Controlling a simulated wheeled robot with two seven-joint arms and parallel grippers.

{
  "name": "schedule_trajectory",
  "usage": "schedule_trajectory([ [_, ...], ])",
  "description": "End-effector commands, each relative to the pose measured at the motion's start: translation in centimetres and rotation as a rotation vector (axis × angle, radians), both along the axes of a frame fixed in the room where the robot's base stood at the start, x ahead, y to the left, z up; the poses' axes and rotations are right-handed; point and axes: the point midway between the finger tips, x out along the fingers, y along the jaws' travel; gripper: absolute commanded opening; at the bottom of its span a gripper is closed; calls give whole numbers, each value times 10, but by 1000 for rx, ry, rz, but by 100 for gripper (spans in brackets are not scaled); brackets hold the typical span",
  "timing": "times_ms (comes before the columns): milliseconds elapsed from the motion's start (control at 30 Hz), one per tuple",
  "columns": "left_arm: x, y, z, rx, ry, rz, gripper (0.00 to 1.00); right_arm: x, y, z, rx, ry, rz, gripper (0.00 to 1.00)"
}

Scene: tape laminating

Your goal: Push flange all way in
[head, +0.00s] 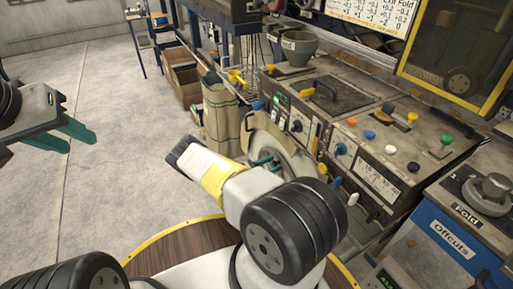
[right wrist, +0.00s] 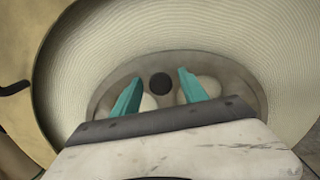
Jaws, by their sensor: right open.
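A large round flange-like disc (right wrist: 75,75) with pale, finely ringed layers fills the right wrist view. At its centre is a grey hub (right wrist: 215,75) with a dark round hole and paler round shapes. In the head view the disc (head: 292,147) is mounted on the machine's front left side, partly hidden by my right arm. My right gripper (right wrist: 160,85) is open, its two teal fingers spread in front of the hub; contact cannot be told. It also shows in the head view (head: 264,162). My left gripper (head: 82,140) is open and empty over the floor at left.
The machine's control panel (head: 375,150), with coloured knobs and buttons, stands right of the disc. A blue Offcuts bin (head: 450,238) is at lower right. Cardboard boxes (head: 180,80) and a brown sack (head: 221,115) stand behind. The grey floor (head: 110,85) at left is clear.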

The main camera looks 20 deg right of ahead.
Motion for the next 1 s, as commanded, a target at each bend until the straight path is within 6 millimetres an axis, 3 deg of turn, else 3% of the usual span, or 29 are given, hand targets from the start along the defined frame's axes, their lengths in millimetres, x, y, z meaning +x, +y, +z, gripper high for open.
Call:
schedule_trajectory([
  [300,0,0,0,0,0,0,36,-3,49,0,2,0,4,51],
  [500,0,0,0,0,0,0,36,-5,71,0,1,-1,1,51],
  [1000,0,0,0,0,0,0,36,-6,75,0,0,0,0,51],
])
